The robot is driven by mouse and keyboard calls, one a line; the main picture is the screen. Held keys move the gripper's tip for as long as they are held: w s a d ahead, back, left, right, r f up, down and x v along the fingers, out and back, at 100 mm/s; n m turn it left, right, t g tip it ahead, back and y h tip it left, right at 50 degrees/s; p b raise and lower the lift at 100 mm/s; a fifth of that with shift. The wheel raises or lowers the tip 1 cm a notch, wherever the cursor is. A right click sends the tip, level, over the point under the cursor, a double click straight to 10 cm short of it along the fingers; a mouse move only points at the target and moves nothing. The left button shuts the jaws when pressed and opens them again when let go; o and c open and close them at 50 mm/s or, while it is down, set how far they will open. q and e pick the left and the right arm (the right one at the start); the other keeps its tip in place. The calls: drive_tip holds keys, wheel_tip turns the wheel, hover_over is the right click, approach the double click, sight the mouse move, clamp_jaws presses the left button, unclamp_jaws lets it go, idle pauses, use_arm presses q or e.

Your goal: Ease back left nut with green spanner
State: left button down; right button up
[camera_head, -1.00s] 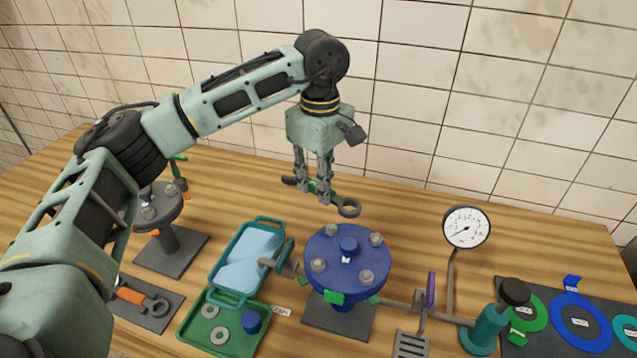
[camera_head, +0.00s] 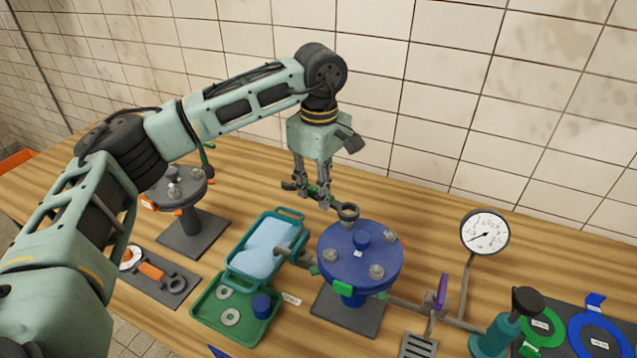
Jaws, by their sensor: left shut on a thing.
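My left gripper (camera_head: 312,200) points down and is shut on the green spanner (camera_head: 338,201), whose grey ends stick out on both sides. The spanner's ring end (camera_head: 348,212) is at the back left edge of the blue round flange (camera_head: 333,272). It covers the spot of the back left nut, which I cannot make out clearly. I cannot tell whether the ring is around the nut or above it. Other nuts show at the left (camera_head: 332,255), front right (camera_head: 376,271) and back right (camera_head: 390,237). My right gripper is not in view.
A pressure gauge (camera_head: 485,232) and teal hand pump (camera_head: 493,332) stand at the right. A teal tray (camera_head: 232,283) and green tray (camera_head: 196,318) lie left of the flange.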

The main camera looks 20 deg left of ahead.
use_arm(q)
drive_tip(key=shift+a+f, duration=0.1)
drive_tip(key=shift+f, duration=0.4)
drive_tip(key=shift+f, duration=0.15)
drive_tip(key=shift+f+b, duration=0.1)
drive_tip(key=shift+b, duration=0.25)
drive_tip(key=shift+f+b, duration=0.6)
drive_tip(key=shift+f, duration=0.25)
drive_tip(key=shift+s+n, duration=0.25)
drive_tip(key=shift+n, duration=0.15)
drive_tip(key=s+d+n+b, duration=0.2)
drive_tip(key=s+n+b, duration=0.2)
drive_tip(key=s+n, duration=0.3)
drive_tip(key=n, duration=0.5)
drive_tip(key=shift+s+d+n, duration=0.15)
drive_tip(key=shift+d+n, duration=0.25)
